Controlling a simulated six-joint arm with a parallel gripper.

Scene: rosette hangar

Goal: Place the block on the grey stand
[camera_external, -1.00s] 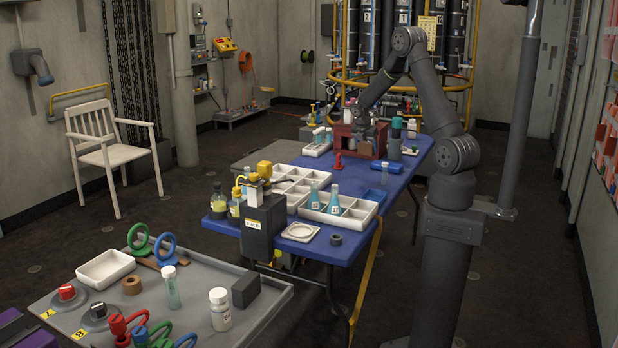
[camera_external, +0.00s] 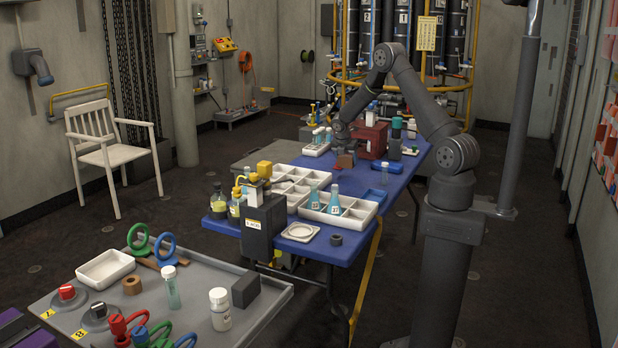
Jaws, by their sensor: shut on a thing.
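My gripper (camera_external: 345,148) is over the far part of the blue table, pointing down. The gap between the block and the table top is too small to judge. A dark grey box-shaped thing (camera_external: 246,290) sits on the right part of the near grey table; it may be the grey stand, but I cannot tell for sure. It is well away from my gripper.
The red box (camera_external: 371,139) stands just right of my gripper. White divided trays (camera_external: 320,214) with blue flasks, a dark machine (camera_external: 264,228) and bottles crowd the blue table (camera_external: 303,260). The near table (camera_external: 195,262) holds a white tray, rings and a white bottle (camera_external: 220,309).

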